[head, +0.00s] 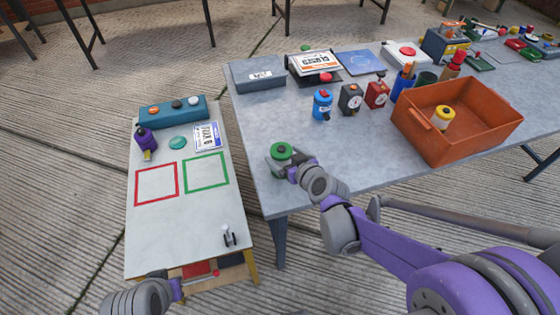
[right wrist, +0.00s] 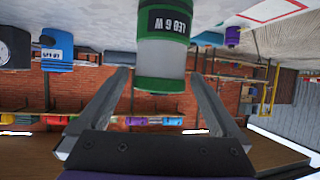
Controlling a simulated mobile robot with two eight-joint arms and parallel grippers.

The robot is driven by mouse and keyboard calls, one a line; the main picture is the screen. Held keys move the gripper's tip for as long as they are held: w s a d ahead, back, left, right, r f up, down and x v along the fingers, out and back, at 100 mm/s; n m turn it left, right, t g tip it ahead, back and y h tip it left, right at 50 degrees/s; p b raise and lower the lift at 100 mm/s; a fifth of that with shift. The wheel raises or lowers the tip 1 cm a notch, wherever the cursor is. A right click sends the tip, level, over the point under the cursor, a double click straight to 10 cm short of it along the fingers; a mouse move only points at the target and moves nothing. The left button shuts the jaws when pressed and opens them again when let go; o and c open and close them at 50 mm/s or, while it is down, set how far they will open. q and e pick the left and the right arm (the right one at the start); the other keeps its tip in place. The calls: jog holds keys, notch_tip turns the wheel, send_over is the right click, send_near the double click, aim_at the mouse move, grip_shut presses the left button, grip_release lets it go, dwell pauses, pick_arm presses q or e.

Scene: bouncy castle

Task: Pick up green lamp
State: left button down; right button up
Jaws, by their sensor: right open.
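The green lamp (head: 281,151) stands near the left front corner of the grey table. My right gripper (head: 287,163) is at the lamp. In the right wrist view, which is upside down, the green and white lamp (right wrist: 161,50) with lettering on it lies between the tips of the open fingers (right wrist: 160,80). Narrow gaps seem to show on both sides, and contact is not clear. My left arm (head: 140,298) shows at the lower left, and its finger state is unclear.
The grey table (head: 365,155) also holds a blue canister (head: 322,105), a dark timer (head: 350,99), a red timer (head: 377,93) and an orange crate (head: 455,130) with a yellow lamp (head: 443,117). A low white table (head: 150,225) stands left, with a purple lamp (head: 146,142).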

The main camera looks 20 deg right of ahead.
jog(key=x, duration=0.5)
jog(key=shift+w+f, duration=0.2)
jog(key=shift+f, duration=0.1)
jog(key=shift+c, duration=0.3)
jog(key=shift+r, duration=0.1)
grip_shut()
